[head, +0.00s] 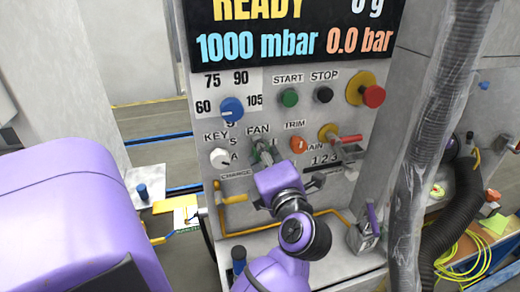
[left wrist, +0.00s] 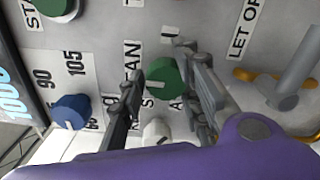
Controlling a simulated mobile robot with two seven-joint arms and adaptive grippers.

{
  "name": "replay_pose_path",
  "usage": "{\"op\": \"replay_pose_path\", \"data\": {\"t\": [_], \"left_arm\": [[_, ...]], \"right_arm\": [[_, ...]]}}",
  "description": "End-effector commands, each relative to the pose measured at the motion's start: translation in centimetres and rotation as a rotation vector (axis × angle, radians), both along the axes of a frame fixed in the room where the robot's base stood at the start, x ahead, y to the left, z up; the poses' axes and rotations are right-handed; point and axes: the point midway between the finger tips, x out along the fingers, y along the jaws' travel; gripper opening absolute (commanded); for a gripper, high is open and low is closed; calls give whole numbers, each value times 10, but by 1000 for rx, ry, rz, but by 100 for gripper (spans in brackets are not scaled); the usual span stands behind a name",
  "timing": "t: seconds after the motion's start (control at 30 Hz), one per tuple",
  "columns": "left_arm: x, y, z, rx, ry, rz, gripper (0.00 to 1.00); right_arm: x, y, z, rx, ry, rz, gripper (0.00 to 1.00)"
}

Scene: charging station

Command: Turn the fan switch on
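The green fan switch (left wrist: 168,78) shows in the left wrist view beside the FAN label, with a short pale mark on its face toward that label. In the head view the switch (head: 260,147) is mostly hidden by my left gripper (head: 262,157). In the left wrist view my left gripper (left wrist: 163,70) has its fingers apart, one on each side of the switch. A narrow gap shows beside the left finger; contact on the right side is unclear. My right gripper is not in view.
The white key switch (head: 220,158) is left of the fan switch, the orange TRIM knob (head: 298,145) right. A blue dial (head: 231,109), green START button (head: 289,97) and black STOP button (head: 324,95) are above. A red-handled main switch (head: 345,139) and grey hose (head: 432,130) are farther right.

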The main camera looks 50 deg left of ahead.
Motion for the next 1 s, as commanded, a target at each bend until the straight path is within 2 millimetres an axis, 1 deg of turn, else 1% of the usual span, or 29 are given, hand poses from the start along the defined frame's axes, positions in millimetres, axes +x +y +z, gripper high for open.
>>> {"op": "replay_pose_path", "data": {"t": [0.03,0.13,0.23,0.4,0.7,0.9,1.0], "left_arm": [[-3,-10,-11,-29,15,-4,41],[-7,-16,-11,-28,16,-4,41],[-10,-22,-10,-25,14,-4,41],[-15,-32,-8,-22,11,-4,41],[-24,-51,-7,-20,9,-4,41],[-30,-61,-6,-19,10,-4,41],[-32,-64,-6,-18,8,-2,41]], "right_arm": [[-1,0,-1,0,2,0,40],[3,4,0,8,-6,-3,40],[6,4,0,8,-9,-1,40],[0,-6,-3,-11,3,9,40],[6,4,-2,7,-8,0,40],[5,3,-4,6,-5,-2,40],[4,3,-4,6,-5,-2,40]]}}
